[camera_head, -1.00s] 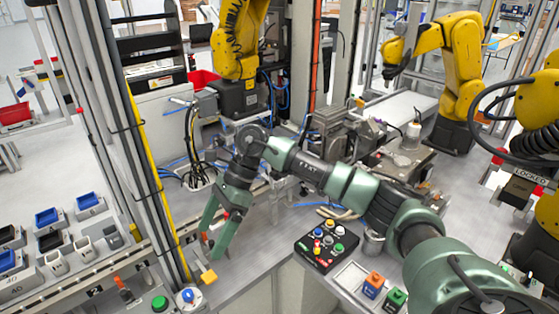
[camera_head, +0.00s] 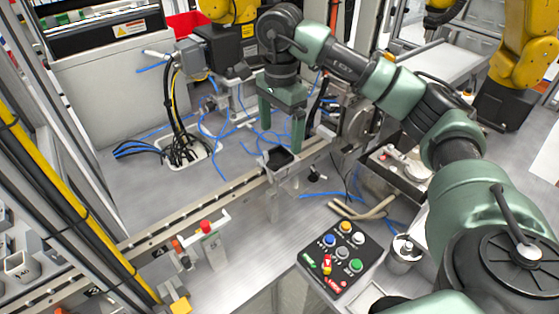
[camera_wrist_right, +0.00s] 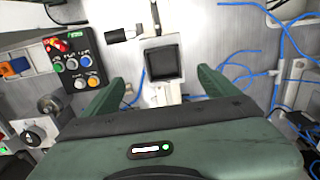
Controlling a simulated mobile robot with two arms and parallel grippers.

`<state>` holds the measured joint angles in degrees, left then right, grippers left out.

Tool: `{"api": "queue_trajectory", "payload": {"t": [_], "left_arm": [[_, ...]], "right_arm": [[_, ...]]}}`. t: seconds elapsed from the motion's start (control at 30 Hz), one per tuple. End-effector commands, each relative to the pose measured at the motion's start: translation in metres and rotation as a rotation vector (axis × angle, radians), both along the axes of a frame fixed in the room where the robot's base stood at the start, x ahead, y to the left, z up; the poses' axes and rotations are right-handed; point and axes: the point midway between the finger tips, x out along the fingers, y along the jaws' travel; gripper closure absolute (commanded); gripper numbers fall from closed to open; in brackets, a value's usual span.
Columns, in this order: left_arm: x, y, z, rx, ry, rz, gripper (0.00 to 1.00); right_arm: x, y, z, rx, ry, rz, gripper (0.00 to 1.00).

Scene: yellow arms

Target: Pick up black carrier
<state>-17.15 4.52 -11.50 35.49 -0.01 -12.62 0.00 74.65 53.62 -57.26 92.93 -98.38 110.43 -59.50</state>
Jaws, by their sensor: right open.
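The black carrier (camera_head: 279,157) is a small square dark tray-like piece on a light mount at the conveyor rail, in the middle of the head view. In the right wrist view the carrier (camera_wrist_right: 164,62) shows as a black square, centred ahead of the fingers. My right gripper (camera_head: 281,134) points down just above the carrier, its green fingers spread. In the wrist view my right gripper (camera_wrist_right: 162,82) has one finger to each side of the carrier, with nothing held. How much height separates fingertips and carrier is hard to tell. My left gripper is not in view.
The conveyor rail (camera_head: 215,203) runs diagonally past the carrier. A black button panel (camera_head: 341,259) stands at the front right. Loose blue cables (camera_head: 215,125) lie behind the gripper. A small post with a red button (camera_head: 206,228) stands left of the carrier.

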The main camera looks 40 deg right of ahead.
Motion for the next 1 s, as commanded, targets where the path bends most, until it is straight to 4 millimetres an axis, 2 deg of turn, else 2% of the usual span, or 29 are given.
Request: {"api": "queue_trajectory", "payload": {"t": [0.03, 0.17, 0.37, 0.53, 0.7, 0.97, 1.0], "left_arm": [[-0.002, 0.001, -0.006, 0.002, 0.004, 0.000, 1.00], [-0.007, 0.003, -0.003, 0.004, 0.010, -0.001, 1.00], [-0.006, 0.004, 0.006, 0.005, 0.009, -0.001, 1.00], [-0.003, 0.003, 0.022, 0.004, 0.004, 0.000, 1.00], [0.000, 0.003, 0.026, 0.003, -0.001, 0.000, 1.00], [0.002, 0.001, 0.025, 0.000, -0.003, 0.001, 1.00], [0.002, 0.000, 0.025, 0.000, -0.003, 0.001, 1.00]], "right_arm": [[0.000, -0.001, -0.006, -0.003, 0.000, 0.000, 0.11], [0.000, -0.001, -0.013, -0.005, 0.001, 0.000, 0.11], [0.001, -0.001, -0.034, -0.004, 0.003, 0.000, 0.11], [0.004, -0.002, -0.058, -0.004, 0.005, -0.001, 0.11], [0.004, -0.002, -0.079, -0.004, 0.001, -0.001, 0.11], [0.005, -0.001, -0.083, -0.003, -0.001, 0.000, 0.11], [0.005, -0.001, -0.083, -0.003, -0.001, 0.000, 0.19]]}}
